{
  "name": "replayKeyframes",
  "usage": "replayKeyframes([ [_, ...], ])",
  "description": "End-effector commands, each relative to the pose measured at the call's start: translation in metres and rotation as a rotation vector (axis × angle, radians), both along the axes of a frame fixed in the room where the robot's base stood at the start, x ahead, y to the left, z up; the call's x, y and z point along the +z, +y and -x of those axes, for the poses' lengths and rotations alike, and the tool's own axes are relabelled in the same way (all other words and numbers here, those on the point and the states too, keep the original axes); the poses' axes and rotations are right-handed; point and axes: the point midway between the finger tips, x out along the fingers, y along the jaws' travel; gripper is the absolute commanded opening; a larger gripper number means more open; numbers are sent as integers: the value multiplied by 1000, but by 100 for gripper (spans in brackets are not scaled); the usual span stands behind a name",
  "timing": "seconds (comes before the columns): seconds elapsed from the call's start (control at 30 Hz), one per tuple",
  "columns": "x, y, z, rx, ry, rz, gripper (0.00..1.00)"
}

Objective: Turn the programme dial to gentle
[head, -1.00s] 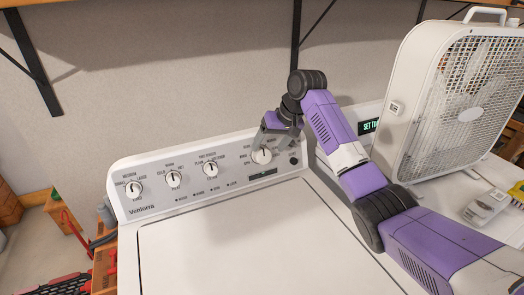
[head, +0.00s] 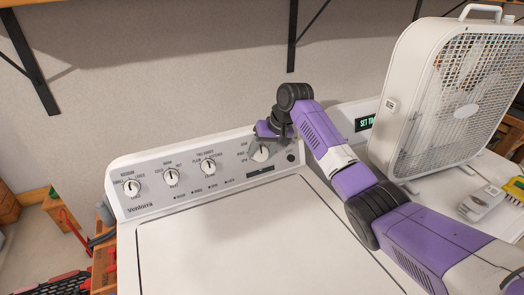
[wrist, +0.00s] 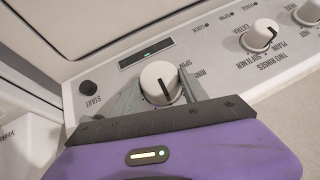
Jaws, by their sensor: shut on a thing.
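The programme dial (head: 261,154) is the white round knob at the right end of the washer's control panel. It also shows in the wrist view (wrist: 158,80), with a dark pointer line slanting toward the gripper body. My gripper (head: 264,147) is shut on this dial, with one finger on each side of it in the wrist view (wrist: 161,88). Upside-down labels reading like "SPIN" and "RINSE" show beside one finger. The other dial labels are hidden behind the gripper or too small to read, so I cannot tell which setting the pointer faces.
A dark START button (wrist: 88,87) and a small display (wrist: 146,53) lie close to the dial. More knobs (head: 208,166) line the panel to the left. A white box fan (head: 410,110) stands right of my arm. The washer lid (head: 235,230) is clear.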

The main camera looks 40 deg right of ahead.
Motion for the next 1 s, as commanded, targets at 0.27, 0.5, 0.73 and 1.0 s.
replayKeyframes([
  [0.27, 0, 0, 0, -9, -8, -29, 10],
  [0.5, 0, -2, 1, -49, -41, -144, 10],
  [0.73, -2, -5, 2, -111, -94, -330, 10],
  [1.0, -6, -7, 4, -191, -162, -565, 10],
])
